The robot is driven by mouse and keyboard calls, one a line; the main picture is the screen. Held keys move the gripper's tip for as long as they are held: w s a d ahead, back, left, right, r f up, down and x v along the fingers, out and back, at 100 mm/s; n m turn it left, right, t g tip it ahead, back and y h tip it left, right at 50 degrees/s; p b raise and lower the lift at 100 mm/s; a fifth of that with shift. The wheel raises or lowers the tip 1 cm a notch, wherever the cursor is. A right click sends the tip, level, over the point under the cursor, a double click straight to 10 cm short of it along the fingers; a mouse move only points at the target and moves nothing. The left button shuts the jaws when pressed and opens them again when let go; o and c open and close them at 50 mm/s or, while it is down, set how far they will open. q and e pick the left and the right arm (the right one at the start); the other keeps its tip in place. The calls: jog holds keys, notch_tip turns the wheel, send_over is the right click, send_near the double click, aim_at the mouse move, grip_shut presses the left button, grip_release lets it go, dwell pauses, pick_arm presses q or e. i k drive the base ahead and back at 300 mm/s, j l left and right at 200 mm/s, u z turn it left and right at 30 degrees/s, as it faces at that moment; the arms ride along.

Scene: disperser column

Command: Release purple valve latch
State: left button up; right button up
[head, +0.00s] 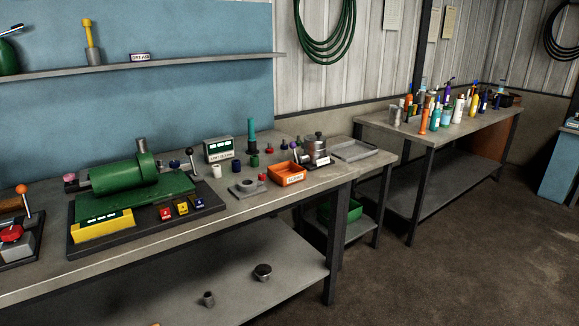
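No gripper of mine shows in the head view. A crowd of bottles and cans (459,110) stands on the far right bench, in white, orange, green, yellow and dark colours. A small purple-looking top (449,86) sticks up at the back of that group; the part below it is hidden by the bottles in front. It is too small to tell whether it is a valve or has a latch, or whether any latch is shut.
The near bench (262,207) carries a green machine (123,175), an orange tray (287,173) and small parts. A lower side table (346,229) with a green bin (333,212) stands between the benches. The floor (480,265) at right is clear.

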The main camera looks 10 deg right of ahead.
aim_at(292, 145)
jog(key=i+l, duration=0.3)
jog(key=l, duration=0.15)
jog(key=i+l, duration=0.3)
jog(key=l, duration=0.15)
jog(key=i+l+z, duration=0.1)
jog(key=i+l, duration=0.2)
jog(key=l, duration=0.15)
jog(key=k+j, duration=0.1)
jog(key=j, duration=0.3)
jog(key=k+j, duration=0.1)
jog(key=j, duration=0.3)
